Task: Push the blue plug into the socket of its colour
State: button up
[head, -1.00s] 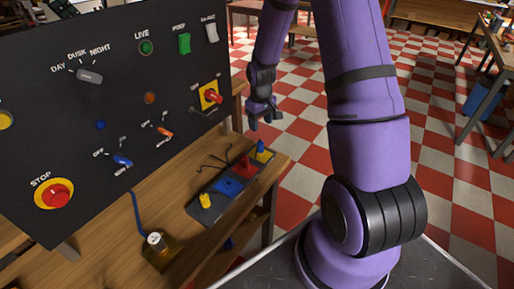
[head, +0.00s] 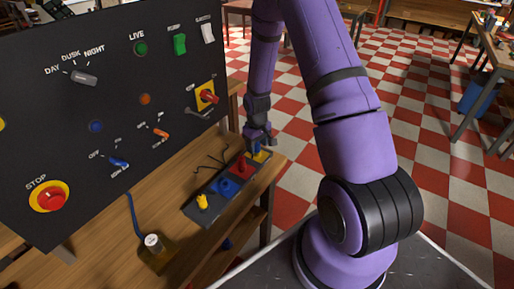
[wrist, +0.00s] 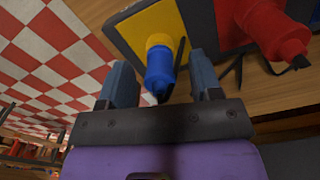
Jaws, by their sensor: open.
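The blue plug (wrist: 159,75) stands at the yellow square (wrist: 172,22) at the far end of a dark socket board; the square also shows in the head view (head: 263,156). My gripper (wrist: 163,84) is open, with a finger on each side of the blue plug and a gap on both sides. In the head view my gripper (head: 261,138) is over that end of the board and partly hides the plug. The blue socket (head: 226,187) is in the board's middle with no plug in it.
A red plug (head: 242,166) stands on the red square beside the yellow one. A yellow plug (head: 202,202) stands at the near end. A black cable (head: 208,167) lies behind the board. A large control panel (head: 110,110) rises at left.

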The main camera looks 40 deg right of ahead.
jog(key=c, duration=1)
jog(key=shift+r, duration=0.1)
